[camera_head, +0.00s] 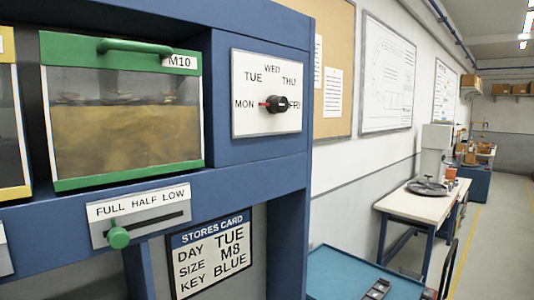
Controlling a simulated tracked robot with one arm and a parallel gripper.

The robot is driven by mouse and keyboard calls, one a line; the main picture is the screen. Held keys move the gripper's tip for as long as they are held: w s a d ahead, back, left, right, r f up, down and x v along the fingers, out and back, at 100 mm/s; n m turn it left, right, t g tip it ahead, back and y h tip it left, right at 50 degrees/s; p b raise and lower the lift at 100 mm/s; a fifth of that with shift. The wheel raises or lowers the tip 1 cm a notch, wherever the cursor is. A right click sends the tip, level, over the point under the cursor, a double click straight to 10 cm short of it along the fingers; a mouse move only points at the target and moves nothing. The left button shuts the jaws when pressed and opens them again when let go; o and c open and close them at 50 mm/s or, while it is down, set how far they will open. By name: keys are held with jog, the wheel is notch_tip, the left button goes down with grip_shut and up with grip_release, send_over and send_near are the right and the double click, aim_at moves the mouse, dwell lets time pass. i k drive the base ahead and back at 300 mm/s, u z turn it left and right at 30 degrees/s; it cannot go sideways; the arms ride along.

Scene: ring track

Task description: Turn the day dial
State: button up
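The day dial is a black knob (278,103) on a white plate (250,122) fixed to the blue cabinet, right of the green-framed bin. The plate reads MON, TUE, WED, THU and FRI in an arc. The knob's red pointer (263,104) points left to MON; the knob partly covers FRI. The stores card (215,253) below reads DAY TUE, SIZE M8, KEY BLUE. My gripper does not show in this view, and nothing touches the dial.
A green-framed bin (130,183) marked M10 and a slider with a green knob (118,236) are on the left. A teal surface (335,272) stands low right of the cabinet. A workbench (412,205) is beyond. The space before the dial looks clear.

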aim_at(275, 105)
jog(key=u, duration=2.25)
jog(key=k, duration=0.9)
jog(key=z, duration=1.5)
jog(key=i, duration=1)
